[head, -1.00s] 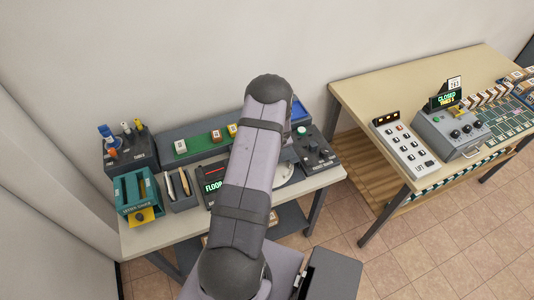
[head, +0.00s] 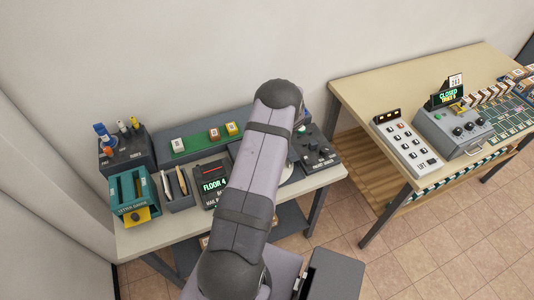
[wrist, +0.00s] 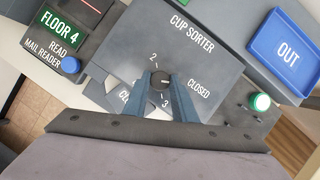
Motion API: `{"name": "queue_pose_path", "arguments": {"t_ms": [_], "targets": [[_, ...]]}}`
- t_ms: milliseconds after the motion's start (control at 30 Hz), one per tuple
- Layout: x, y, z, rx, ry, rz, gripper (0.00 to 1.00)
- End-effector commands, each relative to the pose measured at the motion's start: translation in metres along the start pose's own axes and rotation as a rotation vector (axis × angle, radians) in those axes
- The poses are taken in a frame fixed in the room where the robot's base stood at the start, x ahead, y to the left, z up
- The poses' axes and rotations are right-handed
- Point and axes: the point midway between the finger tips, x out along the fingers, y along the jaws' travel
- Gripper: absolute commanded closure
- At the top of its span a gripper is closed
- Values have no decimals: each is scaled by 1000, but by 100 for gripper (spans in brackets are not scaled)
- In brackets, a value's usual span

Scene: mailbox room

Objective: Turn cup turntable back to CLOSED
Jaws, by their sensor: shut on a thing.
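The grey cup sorter panel (wrist: 185,45) fills the middle of the wrist view, with the labels 2, 3 and CLOSED around a small dark knob (wrist: 160,78). My gripper (wrist: 160,84) is shut on this knob, with one blue finger on each side. A small pale mark shows on the knob, but its exact pointing is hard to tell. In the head view my arm hides the gripper and most of the sorter; part of a pale round surface (head: 287,171) shows beside the arm.
The mail reader (head: 212,184) reading FLOOR 4 stands left of the sorter. In the wrist view, a lit green button (wrist: 260,102) and blue OUT tray (wrist: 287,52) lie right. A teal box (head: 134,197) stands further left. A second table (head: 415,85) holds control boxes.

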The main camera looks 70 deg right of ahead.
Motion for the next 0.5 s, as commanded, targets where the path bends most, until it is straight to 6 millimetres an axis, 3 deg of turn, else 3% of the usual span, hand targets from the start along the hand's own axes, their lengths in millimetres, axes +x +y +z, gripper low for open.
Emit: {"name": "queue_pose_path", "arguments": {"t_ms": [500], "targets": [[1, -3, 1, -210, -3, 83, 100]]}}
